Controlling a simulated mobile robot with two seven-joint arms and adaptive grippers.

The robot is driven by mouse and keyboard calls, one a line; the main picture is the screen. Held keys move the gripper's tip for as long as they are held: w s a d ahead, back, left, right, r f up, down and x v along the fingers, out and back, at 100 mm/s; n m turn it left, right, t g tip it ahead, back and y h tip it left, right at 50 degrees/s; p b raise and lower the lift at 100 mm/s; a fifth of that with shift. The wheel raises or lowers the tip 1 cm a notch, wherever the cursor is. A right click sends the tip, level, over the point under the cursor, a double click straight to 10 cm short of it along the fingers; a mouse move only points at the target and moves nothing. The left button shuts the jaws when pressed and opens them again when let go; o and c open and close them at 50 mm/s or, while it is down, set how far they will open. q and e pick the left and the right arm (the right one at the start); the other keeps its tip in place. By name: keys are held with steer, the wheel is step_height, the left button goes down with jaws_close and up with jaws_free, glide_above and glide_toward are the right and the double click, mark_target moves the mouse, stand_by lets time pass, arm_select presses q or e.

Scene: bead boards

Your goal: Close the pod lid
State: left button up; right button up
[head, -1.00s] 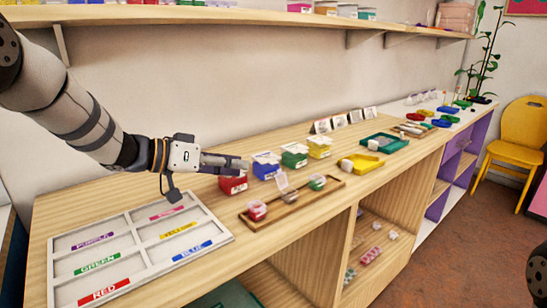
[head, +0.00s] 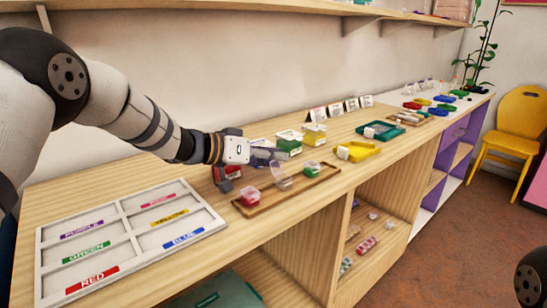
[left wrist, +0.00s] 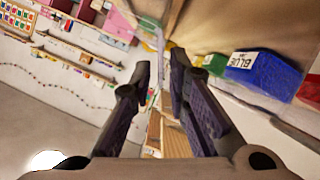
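A small pod with red contents (head: 250,197) sits at the left of a wooden tray (head: 292,192). A pod with green contents (head: 311,168) sits farther right on it. A clear lid (head: 281,178) stands up tilted between them; I cannot tell which pod it joins. My left gripper (head: 272,156) is just behind and above the tray, its fingers pointing right, near the lid but seemingly apart from it. The left wrist view shows its two dark fingers (left wrist: 160,78) spread with nothing between them. My right gripper is not in view.
Behind the tray stand a red box (head: 227,172), partly hidden by my gripper, and a green box (head: 289,142). The left wrist view shows a blue box (left wrist: 262,80). A white sorting board (head: 130,235) lies left; a yellow tray (head: 358,151) lies right.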

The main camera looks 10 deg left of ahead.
arm_select(q)
jaws_close()
steer(key=shift+s+d+r+m+y+p, duration=0.2)
steer(key=shift+r+m+y+p, duration=0.1)
steer(key=shift+r+m+p, duration=0.15)
steer(key=shift+s+d+m+t+y+p, duration=0.25)
steer(key=shift+m+t+y+p, duration=0.15)
steer(key=shift+m+p, duration=0.3)
steer(key=shift+s+d+f+m+t+y, duration=0.1)
steer(key=shift+d+m+t+y, duration=0.15)
steer(key=shift+m, duration=0.3)
steer(key=shift+s+d+f+m+t+y, duration=0.25)
steer(key=shift+m+y, duration=0.2)
steer(key=shift+m, duration=0.15)
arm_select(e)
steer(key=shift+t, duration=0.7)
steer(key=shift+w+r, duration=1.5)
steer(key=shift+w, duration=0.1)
